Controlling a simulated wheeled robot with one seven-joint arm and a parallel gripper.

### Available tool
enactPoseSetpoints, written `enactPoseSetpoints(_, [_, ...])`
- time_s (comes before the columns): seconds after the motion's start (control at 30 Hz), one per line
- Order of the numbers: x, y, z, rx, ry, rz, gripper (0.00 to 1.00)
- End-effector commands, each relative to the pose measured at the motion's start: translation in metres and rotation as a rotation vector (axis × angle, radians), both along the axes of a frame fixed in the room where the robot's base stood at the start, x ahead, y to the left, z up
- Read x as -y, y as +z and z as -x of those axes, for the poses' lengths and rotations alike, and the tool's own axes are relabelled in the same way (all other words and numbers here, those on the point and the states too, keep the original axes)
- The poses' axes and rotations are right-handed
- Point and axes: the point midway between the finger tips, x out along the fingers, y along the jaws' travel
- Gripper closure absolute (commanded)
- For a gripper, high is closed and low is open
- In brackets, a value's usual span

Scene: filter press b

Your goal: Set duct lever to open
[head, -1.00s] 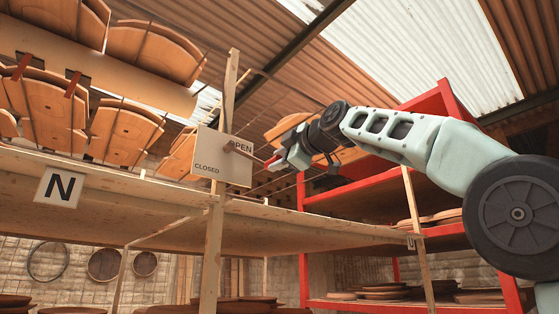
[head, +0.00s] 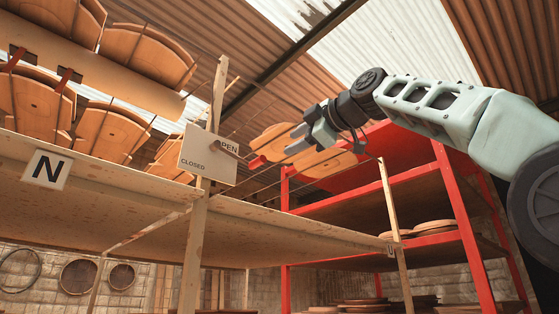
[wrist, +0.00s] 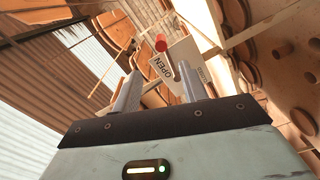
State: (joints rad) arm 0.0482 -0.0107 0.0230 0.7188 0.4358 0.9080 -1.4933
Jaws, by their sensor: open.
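The duct lever (head: 228,151) is a brown rod with a red tip, standing out from a pale sign plate (head: 196,160) lettered OPEN and CLOSED. In the head view the rod crosses the first letter of OPEN. I cannot tell its exact setting. In the wrist view the red lever tip (wrist: 161,42) lies beyond and between my fingertips, with the sign plate (wrist: 185,55) behind it. My gripper (head: 293,140) is open and empty, up and right of the lever tip, apart from it. Both fingers of my gripper (wrist: 158,68) show in the wrist view.
A wooden post (head: 216,95) stands behind the sign. A wooden shelf (head: 270,222) runs below, with an N plate (head: 46,169) on the left. A red rack (head: 440,190) with round boards stands at right. Round wooden boards hang above left and behind my gripper.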

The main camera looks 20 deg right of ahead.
Motion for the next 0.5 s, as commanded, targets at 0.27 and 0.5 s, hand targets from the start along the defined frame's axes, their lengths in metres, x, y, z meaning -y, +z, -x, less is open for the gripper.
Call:
enactPoseSetpoints(0.27, [0.014, -0.001, 0.040, 0.001, -0.002, 0.000, 0.57])
enactPoseSetpoints(0.5, [0.016, 0.000, 0.047, 0.001, 0.000, 0.000, 0.57])
